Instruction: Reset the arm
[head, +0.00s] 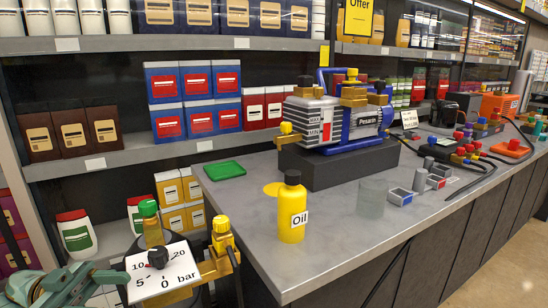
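A grey-green mechanical part at the lower left corner appears to be my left gripper (68,286). It is cut off by the picture edge, and its fingers cannot be made out clearly. It is close to the white pressure gauge (162,272), but I cannot tell whether they touch. My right gripper is not in view. The blue and grey vacuum pump (345,122) stands on a dark block (340,165) on the counter. A yellow oil bottle (291,215) stands upright in front of it.
Brass fittings (222,250) with a green cap flank the gauge. The grey counter (320,255) holds a green tray (224,170), a clear glass (372,197), small grey parts (420,180) and cables at right. Stocked shelves (190,45) stand behind. The counter's front is clear.

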